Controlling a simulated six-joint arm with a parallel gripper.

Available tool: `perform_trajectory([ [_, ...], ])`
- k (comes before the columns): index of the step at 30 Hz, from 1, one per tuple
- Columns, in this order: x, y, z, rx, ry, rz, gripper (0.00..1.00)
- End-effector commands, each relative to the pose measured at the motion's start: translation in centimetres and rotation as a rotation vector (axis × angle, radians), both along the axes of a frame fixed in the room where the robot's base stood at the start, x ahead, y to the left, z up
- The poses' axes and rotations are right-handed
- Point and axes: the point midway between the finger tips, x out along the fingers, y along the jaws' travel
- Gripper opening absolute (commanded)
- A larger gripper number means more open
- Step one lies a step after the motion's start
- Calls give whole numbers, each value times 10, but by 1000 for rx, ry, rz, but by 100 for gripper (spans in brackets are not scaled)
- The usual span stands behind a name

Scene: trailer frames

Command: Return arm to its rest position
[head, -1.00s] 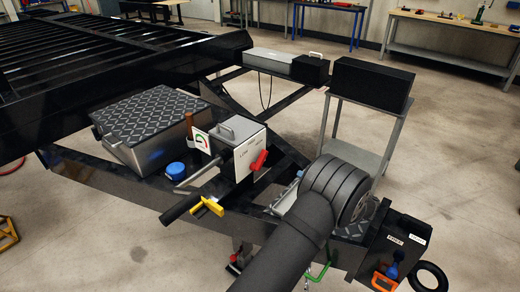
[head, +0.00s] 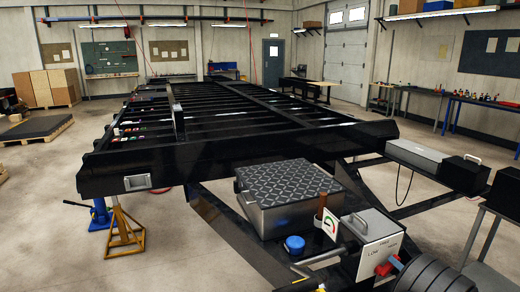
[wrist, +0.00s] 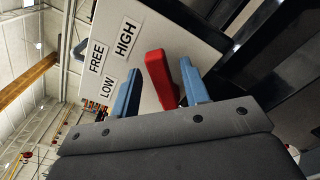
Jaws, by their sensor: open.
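My gripper (wrist: 160,66) shows in the wrist view, with two blue fingers apart. A red lever (wrist: 158,80) on a pale box (wrist: 110,45) appears between the fingers; I cannot tell how far beyond them it is, and I see no grip on it. The box face carries the labels FREE, LOW and HIGH. In the head view the same box (head: 372,228) stands at the lower right, with the red lever (head: 389,265) at its lower right corner. My gripper cannot be made out in the head view.
A chequer-plate-lidded metal box (head: 292,185) and a blue cap (head: 294,244) sit on the black trailer frame (head: 230,160). A grey-and-black unit (head: 418,154) is at the right. A yellow jack stand (head: 121,228) stands at the left. Floor beyond is mostly open.

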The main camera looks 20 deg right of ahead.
Motion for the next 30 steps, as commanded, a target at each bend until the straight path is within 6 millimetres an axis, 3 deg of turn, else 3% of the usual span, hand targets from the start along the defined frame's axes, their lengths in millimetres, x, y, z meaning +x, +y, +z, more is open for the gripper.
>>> perform_trajectory([
  [6, 8, 0, 0, 0, -1, -1, 42],
  [17, 4, 0, 0, -1, 0, -1, 42],
  [23, -21, -1, 0, 2, -1, -5, 42],
  [30, -68, -1, 0, 1, 1, -5, 42],
])
